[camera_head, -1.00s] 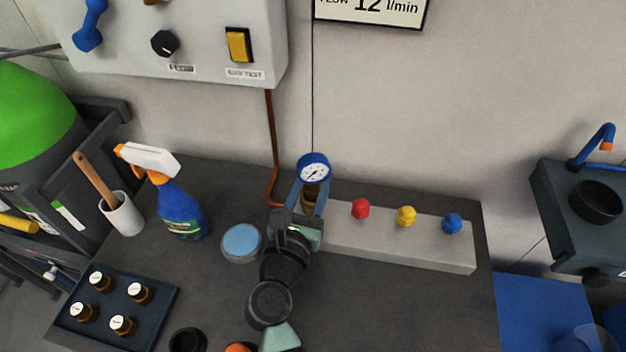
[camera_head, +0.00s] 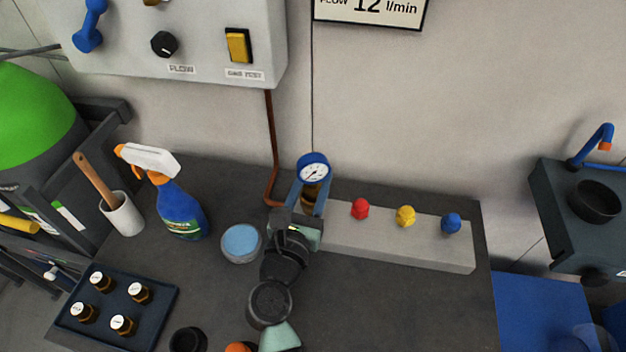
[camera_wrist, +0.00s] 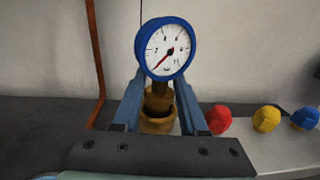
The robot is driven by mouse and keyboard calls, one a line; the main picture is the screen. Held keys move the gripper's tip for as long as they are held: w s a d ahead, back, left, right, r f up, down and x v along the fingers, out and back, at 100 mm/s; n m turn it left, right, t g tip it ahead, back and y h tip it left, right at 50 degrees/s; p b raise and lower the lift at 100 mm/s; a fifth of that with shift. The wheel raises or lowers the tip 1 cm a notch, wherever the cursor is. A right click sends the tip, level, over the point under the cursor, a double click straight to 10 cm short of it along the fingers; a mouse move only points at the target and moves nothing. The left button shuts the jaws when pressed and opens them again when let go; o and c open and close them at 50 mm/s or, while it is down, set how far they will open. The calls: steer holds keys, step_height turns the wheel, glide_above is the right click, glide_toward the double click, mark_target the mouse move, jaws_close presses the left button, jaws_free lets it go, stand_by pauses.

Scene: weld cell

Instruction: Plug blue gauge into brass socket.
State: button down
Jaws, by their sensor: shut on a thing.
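The blue gauge (camera_head: 313,169) has a white dial and stands upright at the left end of the grey block, dial facing the camera. It also shows in the wrist view (camera_wrist: 165,48), with its brass stem below the dial. My gripper (camera_head: 307,197) reaches from the front, its two blue-grey fingers on either side of the stem, shut on the gauge. The brass socket (camera_wrist: 158,122) is directly below the stem in the wrist view. The stem lines up with it, and I cannot tell how deep it sits.
Red (camera_head: 360,209), yellow (camera_head: 405,216) and blue (camera_head: 451,223) knobs stand on the grey block (camera_head: 390,246) to the right. A copper pipe (camera_head: 272,150) runs down behind. A round blue-topped tin (camera_head: 241,242) and a spray bottle (camera_head: 180,210) stand to the left.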

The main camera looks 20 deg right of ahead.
steer(key=shift+f+b, duration=0.5)
steer(key=shift+f, duration=0.1)
stand_by(0.5)
steer(key=c, duration=0.8)
jaws_free()
steer(key=shift+o, duration=0.3)
steer(key=v, duration=1.1)
steer(key=shift+p, duration=0.3)
